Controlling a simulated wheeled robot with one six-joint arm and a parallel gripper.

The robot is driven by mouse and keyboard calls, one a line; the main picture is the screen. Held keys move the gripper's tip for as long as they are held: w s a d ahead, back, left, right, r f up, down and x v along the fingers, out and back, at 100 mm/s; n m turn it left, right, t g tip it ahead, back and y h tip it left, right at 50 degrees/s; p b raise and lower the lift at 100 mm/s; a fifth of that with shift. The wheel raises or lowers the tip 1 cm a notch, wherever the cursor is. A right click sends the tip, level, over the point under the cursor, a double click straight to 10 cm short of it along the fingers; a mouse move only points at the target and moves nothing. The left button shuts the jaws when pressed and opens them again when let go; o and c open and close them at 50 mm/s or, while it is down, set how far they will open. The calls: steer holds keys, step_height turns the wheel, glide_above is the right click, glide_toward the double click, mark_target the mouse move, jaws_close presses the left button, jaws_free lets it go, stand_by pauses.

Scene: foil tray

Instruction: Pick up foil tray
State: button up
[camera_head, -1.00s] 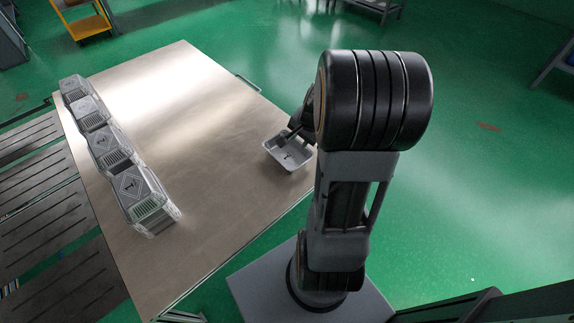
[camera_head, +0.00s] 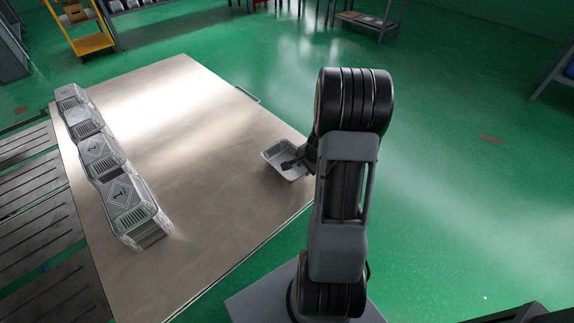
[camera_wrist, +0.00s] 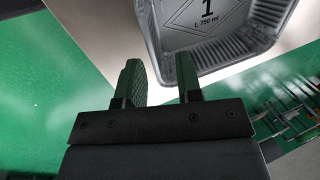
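The foil tray (camera_head: 272,151) is a shallow silver rectangular tray on the metal table, near its right edge in the head view. In the wrist view the tray (camera_wrist: 228,52) fills the upper right, with a printed diamond, a "1" and "L 750 ml" on its base. My gripper (camera_wrist: 157,68) is open, its two dark fingers apart. The right finger overlaps the tray's near-left corner; the left finger is outside the tray. I cannot tell whether either finger touches it. In the head view my gripper (camera_head: 290,164) is at the tray's right side, partly hidden by my arm.
A row of several similar stacked trays (camera_head: 128,200) stands along the left of the table (camera_head: 215,190). The table between row and tray is clear. Dark slatted panels (camera_head: 30,200) adjoin the table's left side. Green floor lies beyond the right edge.

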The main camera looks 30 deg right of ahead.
mark_target(303, 173)
steer(key=shift+b+x, duration=0.9)
steer(key=shift+x, duration=1.55)
steer(key=shift+s+f+b, duration=0.2)
steer(key=shift+f+b, duration=0.05)
steer(key=shift+b, duration=0.05)
steer(key=shift+c, duration=0.3)
steer(key=shift+a, duration=0.1)
jaws_close()
